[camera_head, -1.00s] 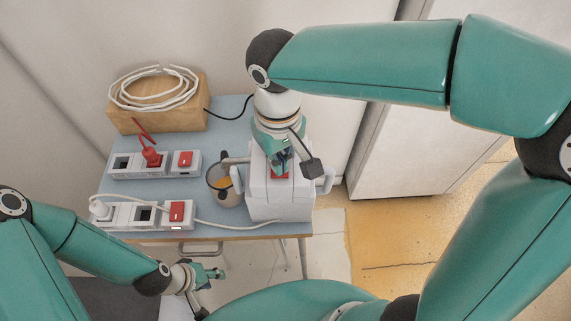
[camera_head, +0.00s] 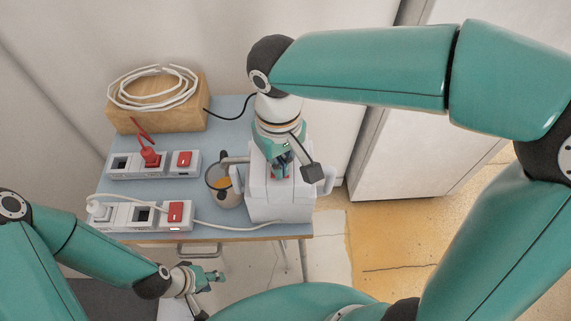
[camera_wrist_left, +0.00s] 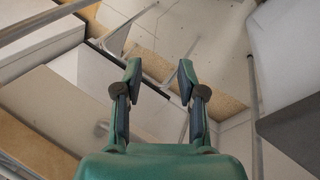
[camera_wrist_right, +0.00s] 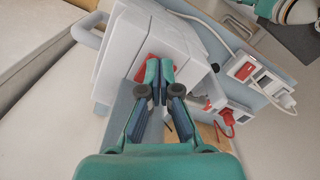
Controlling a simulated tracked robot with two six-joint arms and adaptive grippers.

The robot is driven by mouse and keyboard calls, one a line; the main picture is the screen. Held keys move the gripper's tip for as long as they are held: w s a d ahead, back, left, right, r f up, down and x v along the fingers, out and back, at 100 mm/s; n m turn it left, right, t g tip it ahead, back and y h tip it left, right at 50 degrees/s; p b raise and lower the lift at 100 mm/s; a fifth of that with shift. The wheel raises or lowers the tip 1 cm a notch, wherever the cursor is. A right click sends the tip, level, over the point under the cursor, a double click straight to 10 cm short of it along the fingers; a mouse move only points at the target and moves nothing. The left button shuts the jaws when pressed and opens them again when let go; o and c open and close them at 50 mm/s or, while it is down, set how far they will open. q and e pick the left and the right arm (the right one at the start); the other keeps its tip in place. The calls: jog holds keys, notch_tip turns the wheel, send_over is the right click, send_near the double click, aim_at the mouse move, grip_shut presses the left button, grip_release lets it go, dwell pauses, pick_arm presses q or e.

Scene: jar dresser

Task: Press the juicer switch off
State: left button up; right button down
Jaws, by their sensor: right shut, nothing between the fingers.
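The white juicer (camera_head: 280,205) stands at the right end of the blue table. Its red switch (camera_wrist_right: 147,73) is on top and shows partly behind my fingertips in the right wrist view. My right gripper (camera_wrist_right: 160,70) is shut and empty, with its fingertips at the switch. In the head view my right gripper (camera_head: 281,168) points down over the juicer's top and hides most of the switch. I cannot tell whether the fingertips touch it. My left gripper (camera_head: 215,276) is low in front of the table. Its fingers stand apart and empty in the left wrist view (camera_wrist_left: 160,75).
A glass jug (camera_head: 222,182) with orange juice stands left of the juicer. Two power strips with red switches lie further left, the front one (camera_head: 120,216) and the back one (camera_head: 130,166). A wooden block (camera_head: 165,115) with a coiled white cable is behind.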

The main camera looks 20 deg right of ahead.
jog(key=shift+f, duration=0.25)
jog(key=shift+r, duration=0.1)
notch_tip(320, 180, up, 7)
jog(key=p, duration=0.5)
jog(key=shift+p, duration=0.4)
dwell(0.3)
